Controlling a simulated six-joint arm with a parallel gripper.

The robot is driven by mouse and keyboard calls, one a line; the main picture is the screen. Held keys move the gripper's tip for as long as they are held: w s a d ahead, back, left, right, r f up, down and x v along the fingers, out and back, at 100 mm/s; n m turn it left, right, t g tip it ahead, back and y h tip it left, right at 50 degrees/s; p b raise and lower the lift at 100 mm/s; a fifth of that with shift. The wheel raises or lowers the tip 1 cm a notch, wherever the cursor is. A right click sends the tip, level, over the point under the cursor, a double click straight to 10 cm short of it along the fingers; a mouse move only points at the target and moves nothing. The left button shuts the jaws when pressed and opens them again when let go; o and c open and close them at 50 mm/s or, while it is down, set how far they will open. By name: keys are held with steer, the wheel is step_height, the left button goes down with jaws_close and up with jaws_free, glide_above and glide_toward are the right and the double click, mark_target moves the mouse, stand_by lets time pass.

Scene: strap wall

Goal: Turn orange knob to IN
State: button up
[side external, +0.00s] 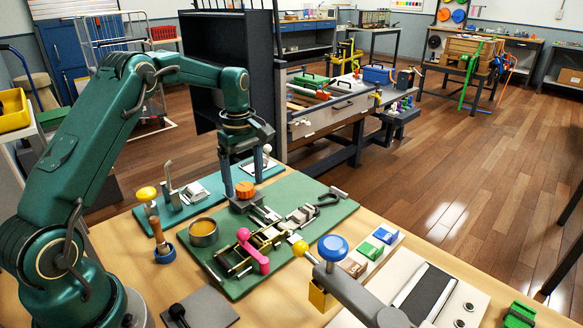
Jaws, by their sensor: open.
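The orange knob (246,190) sits on a dark block at the back of the green board (200,268) on the table. My gripper (243,184) points straight down at the knob. Its two dark fingers are apart, one to the left of the knob and one to the right and slightly behind. The gripper is open; whether either finger touches the knob cannot be told from this view. No IN mark can be read, and the knob's setting cannot be made out.
Close around the knob are metal latches (303,214), a round tin (203,232) and a pink-handled clamp (253,251). A teal board with a yellow-knobbed lever (146,194) lies behind left. A blue knob (332,248) stands at front right.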

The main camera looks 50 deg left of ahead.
mark_target(245, 186)
steer(key=shift+r, duration=2.3)
steer(key=shift+w+d+r, duration=0.1)
steer(key=shift+d+r, duration=0.05)
steer(key=shift+r, duration=0.05)
steer(key=s+d+r+m+t, duration=0.45)
steer(key=s+d+r, duration=0.25)
steer(key=d+r, duration=0.4)
steer(key=s+d+f+m, duration=0.2)
steer(key=s+m, duration=0.4)
steer(key=s+d+f+m+t, duration=0.1)
steer(key=s+d+f+m, duration=0.1)
steer(key=s+m, duration=0.4)
steer(key=shift+s+f+m, duration=0.25)
steer(key=shift+f+m, duration=0.2)
steer(key=shift+f, duration=0.3)
